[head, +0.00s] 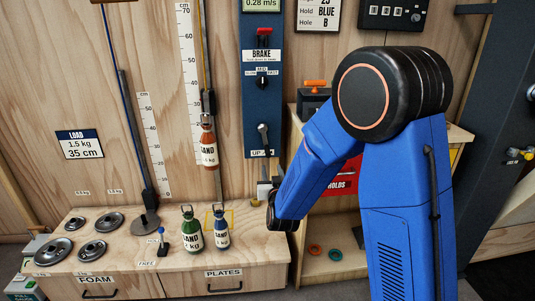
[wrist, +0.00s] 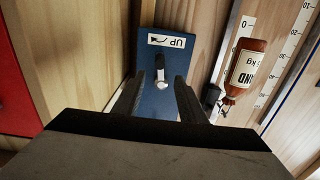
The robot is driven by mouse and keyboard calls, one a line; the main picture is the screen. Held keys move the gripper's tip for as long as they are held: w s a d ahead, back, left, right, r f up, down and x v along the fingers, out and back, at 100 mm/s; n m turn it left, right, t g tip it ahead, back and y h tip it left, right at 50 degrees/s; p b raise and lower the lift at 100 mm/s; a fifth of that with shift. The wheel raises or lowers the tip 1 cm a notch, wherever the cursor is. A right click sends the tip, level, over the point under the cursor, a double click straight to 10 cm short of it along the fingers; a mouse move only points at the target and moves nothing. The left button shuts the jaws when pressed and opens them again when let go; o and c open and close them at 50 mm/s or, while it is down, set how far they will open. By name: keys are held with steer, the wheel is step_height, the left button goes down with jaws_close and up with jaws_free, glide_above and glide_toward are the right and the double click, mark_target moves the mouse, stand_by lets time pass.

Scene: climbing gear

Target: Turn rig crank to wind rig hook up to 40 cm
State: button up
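The rig crank (head: 263,134) is a small dark handle low on the blue rig panel (head: 252,105), above the "UP" label. In the wrist view the crank (wrist: 161,75) hangs on the panel, its pale knob lined up between my fingertips. My gripper (head: 264,187) is open and below the crank in the head view; its fingers (wrist: 162,95) stand apart, with a gap on either side of the knob. The rig hook (head: 208,101) is on the cord beside the tall centimetre scale (head: 188,70). A red-brown sand bottle (head: 208,147) hangs under it near the scale's lower part.
A green bottle (head: 192,230), a blue bottle (head: 221,228) and several grey plates (head: 54,251) stand on the wooden bench (head: 165,262). The panel also carries a red brake lever (head: 264,34) and a black selector knob (head: 262,82). A shelf unit (head: 345,262) stands behind my arm.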

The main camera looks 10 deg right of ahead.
mark_target(267, 152)
steer(key=w, duration=1.5)
steer(key=shift+w, duration=0.2)
jaws_close()
